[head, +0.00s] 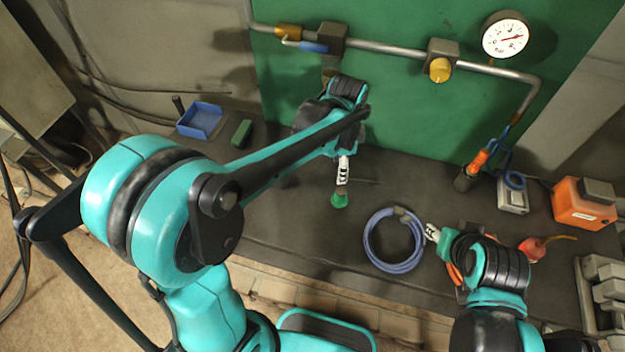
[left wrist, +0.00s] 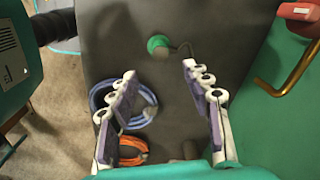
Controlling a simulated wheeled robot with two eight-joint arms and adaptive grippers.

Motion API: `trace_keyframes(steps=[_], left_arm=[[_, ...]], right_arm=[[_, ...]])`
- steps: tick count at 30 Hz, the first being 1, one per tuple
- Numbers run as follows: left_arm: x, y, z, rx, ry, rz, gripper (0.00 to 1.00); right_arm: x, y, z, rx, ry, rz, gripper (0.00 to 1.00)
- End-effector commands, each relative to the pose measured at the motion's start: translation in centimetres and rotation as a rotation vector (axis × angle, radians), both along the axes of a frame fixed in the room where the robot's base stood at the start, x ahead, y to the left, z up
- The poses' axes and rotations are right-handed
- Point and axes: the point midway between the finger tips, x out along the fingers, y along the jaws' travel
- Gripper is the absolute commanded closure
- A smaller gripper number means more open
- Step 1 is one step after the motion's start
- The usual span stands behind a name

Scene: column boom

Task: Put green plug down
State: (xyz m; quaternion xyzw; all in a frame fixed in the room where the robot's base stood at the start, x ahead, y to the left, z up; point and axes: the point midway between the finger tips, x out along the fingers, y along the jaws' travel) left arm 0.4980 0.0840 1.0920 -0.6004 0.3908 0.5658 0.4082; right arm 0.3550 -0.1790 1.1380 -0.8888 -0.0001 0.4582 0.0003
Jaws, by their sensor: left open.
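The green plug (head: 339,201) stands on the dark bench top below my left gripper. In the left wrist view the green plug (left wrist: 158,44) is past the fingertips, roughly in line with the gap, with a thin dark cable to its right. My left gripper (head: 343,172) is open; in the left wrist view its two fingers (left wrist: 160,72) are wide apart with nothing between them. My right gripper (head: 432,233) is low at the right edge of the blue hose coil; its finger gap is too small to judge.
The blue hose coil (head: 371,253) lies right of the plug. A blue tray (head: 201,121) and a green block (head: 241,133) are at the back left. An orange box (head: 580,208) and a red funnel-like item (head: 532,249) are at the right. A pipe (head: 385,48) runs along the green wall.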

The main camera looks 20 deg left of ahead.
Motion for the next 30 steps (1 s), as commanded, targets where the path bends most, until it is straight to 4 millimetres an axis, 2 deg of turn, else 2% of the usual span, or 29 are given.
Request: trace_keyframes(steps=[3,9,13,18,24,30], left_arm=[[-2.3,1.9,2.1,-0.028,-0.076,0.166,0.51],[-6.4,4.9,4.6,-0.109,-0.222,0.498,0.51],[-9.2,6.6,5.3,-0.181,-0.313,0.71,0.51],[-12.2,8.2,5.2,-0.287,-0.413,0.951,0.51],[-14.0,9.2,4.7,-0.375,-0.479,1.116,0.51],[-14.3,9.4,4.6,-0.398,-0.492,1.153,0.51]], right_arm=[[0.0,0.0,0.0,0.0,0.0,0.0,0.6],[0.0,0.0,0.0,0.0,0.0,0.0,0.6],[0.0,0.0,0.0,0.0,0.0,0.0,0.6],[0.0,0.0,0.0,0.0,0.0,0.0,0.6],[0.0,0.0,0.0,0.0,0.0,0.0,0.6],[0.0,0.0,0.0,0.0,0.0,0.0,0.6]])
